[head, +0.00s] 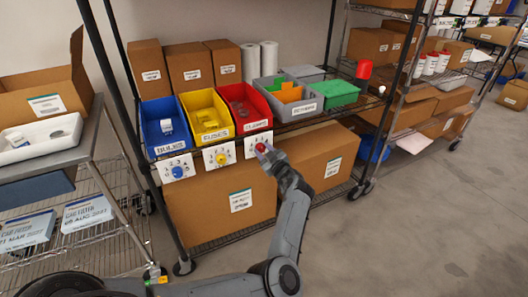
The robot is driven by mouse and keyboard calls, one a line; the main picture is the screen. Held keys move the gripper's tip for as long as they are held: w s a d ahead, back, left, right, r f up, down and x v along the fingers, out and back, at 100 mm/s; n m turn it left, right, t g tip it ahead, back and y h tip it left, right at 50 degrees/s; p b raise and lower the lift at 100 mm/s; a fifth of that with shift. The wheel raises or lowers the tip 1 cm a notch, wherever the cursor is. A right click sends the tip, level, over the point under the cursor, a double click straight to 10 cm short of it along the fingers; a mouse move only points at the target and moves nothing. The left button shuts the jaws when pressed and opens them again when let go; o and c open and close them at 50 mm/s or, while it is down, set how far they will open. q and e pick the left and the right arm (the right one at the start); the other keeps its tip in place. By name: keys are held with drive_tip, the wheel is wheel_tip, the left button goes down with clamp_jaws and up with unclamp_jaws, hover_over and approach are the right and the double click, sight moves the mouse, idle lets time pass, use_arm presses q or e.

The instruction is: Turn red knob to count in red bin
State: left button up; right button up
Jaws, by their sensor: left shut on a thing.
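The red bin (243,105) stands on the shelf to the right of the yellow bin, with a label on its front and reddish items inside. The red knob (260,147) is on the white dial plate (254,139) below the red bin. My left gripper (265,152) is at the red knob, shut on it, and its fingers hide part of the knob. The marks on this dial are too small to read. My right gripper is not in view.
The blue bin (164,127) and yellow bin (205,114) have a blue knob (178,172) and yellow knob (221,158) below them. Cardboard boxes (215,200) fill the shelf underneath. A cart (75,150) stands at left.

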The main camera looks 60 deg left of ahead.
use_arm(q)
drive_tip(key=shift+n, duration=0.8)
drive_tip(key=o, duration=1)
drive_tip(key=shift+o, duration=0.2)
drive_tip(key=d+p, duration=0.4)
drive_tip(key=d, duration=0.6)
drive_tip(key=shift+s+d+r, duration=0.15)
drive_tip(key=shift+s+d, duration=0.25)
drive_tip(key=shift+s, duration=0.05)
drive_tip(key=shift+a, duration=0.1)
